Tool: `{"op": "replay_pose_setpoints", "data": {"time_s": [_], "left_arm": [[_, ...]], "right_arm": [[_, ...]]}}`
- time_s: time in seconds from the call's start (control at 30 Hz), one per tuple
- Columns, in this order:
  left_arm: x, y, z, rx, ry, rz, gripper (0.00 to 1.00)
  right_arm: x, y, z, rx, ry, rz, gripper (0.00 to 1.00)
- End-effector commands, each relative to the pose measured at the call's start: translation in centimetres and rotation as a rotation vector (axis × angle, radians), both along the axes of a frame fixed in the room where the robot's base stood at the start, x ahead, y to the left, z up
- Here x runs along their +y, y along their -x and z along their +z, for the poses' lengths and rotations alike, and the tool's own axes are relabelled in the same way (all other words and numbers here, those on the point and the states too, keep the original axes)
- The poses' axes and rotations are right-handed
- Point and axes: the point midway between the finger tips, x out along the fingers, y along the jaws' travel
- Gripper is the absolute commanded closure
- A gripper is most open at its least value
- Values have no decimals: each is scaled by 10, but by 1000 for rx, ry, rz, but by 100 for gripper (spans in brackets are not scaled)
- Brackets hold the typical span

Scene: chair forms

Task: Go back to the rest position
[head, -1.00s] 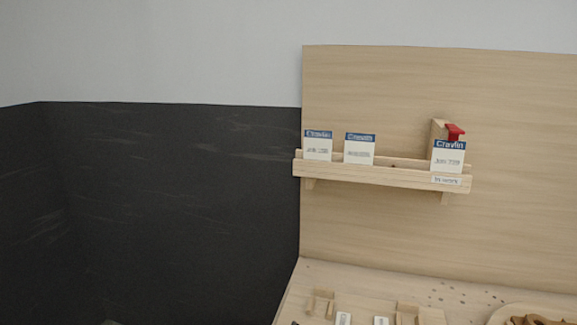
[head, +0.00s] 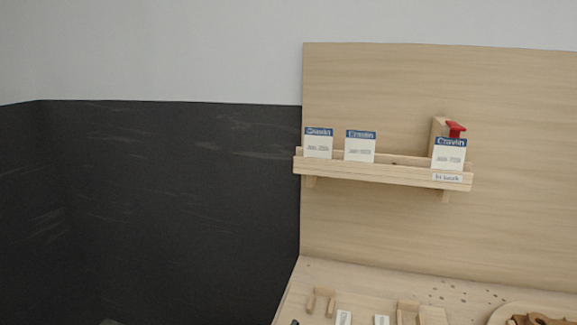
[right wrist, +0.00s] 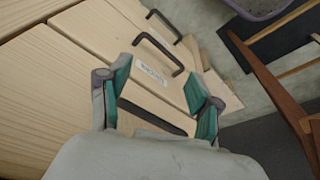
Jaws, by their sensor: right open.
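My right gripper (right wrist: 163,90) shows in the right wrist view with its two teal-padded fingers apart. No object is held between them. Below and beyond the fingers are pale wooden drawer fronts, with a white label (right wrist: 150,70) and a dark bar handle (right wrist: 160,52). Another dark handle (right wrist: 150,118) lies between the fingers in the picture; I cannot tell how far it is from them. Neither gripper shows in the head view, and my left gripper is in no frame.
In the head view a wooden shelf rail (head: 380,172) holds several white cards with blue headers and a red-topped block (head: 454,129). Below is a worktop (head: 380,280) with small wooden stands and a round tray (head: 540,308). A brown chair-like frame (right wrist: 270,85) stands right in the wrist view.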

Motion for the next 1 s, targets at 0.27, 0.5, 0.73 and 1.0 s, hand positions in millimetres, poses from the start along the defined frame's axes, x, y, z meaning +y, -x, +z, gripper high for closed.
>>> {"op": "replay_pose_setpoints", "data": {"time_s": [0.27,0.5,0.73,1.0], "left_arm": [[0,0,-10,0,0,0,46],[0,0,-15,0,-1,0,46],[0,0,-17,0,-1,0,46],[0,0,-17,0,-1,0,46]], "right_arm": [[-7,56,-163,79,9,14,36],[-23,143,-255,132,16,27,36],[-32,190,-281,152,20,34,36],[-33,195,-282,154,21,35,36]]}}
